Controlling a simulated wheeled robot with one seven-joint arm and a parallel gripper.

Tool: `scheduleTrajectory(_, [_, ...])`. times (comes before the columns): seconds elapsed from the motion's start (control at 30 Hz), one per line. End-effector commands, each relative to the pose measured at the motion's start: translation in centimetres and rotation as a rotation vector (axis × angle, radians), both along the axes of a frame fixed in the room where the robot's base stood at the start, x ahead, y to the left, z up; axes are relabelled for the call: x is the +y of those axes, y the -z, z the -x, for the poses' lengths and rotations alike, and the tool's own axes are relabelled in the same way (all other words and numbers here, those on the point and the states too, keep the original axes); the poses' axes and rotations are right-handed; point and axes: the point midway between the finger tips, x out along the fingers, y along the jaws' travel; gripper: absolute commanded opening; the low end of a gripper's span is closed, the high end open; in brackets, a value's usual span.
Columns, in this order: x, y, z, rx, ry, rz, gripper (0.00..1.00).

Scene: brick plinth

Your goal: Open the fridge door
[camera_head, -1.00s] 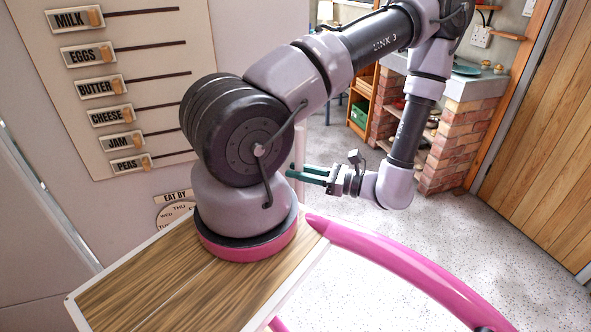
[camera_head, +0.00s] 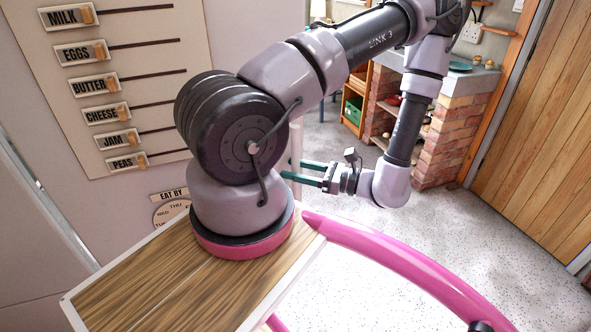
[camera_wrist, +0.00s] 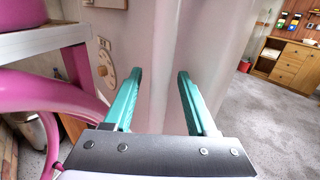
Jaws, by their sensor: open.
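The fridge door (camera_head: 140,60) is the large pale panel at the left of the head view. It looks shut, though most of its edge is hidden by my arm. A slim pale upright bar (camera_head: 297,145), which looks like its handle, shows just right of my arm. My gripper (camera_head: 291,170) is open, its teal fingers pointing left at the lower part of that bar. In the wrist view my gripper (camera_wrist: 144,60) has its fingers apart with a pale upright strip (camera_wrist: 164,50) between them. I cannot tell whether they touch it.
A food list board (camera_head: 120,90) and an eat-by dial (camera_head: 172,212) are on the fridge front. A brick plinth (camera_head: 452,140) stands behind my arm, with a wooden door (camera_head: 540,130) at the right. The speckled floor (camera_head: 440,235) between is clear.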

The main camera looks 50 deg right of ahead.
Motion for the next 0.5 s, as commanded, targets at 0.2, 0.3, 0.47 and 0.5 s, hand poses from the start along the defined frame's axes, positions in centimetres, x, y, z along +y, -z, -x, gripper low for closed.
scheduleTrajectory(0.2, [-0.6,0.0,1.8,0.001,0.004,0.002,0.57])
scheduleTrajectory(0.3, [-1.2,0.1,3.7,0.002,0.004,0.003,0.57])
scheduleTrajectory(0.47, [-2.1,0.1,6.9,0.001,0.004,0.003,0.57])
scheduleTrajectory(0.5, [-2.3,0.1,7.6,0.001,0.003,0.003,0.57])
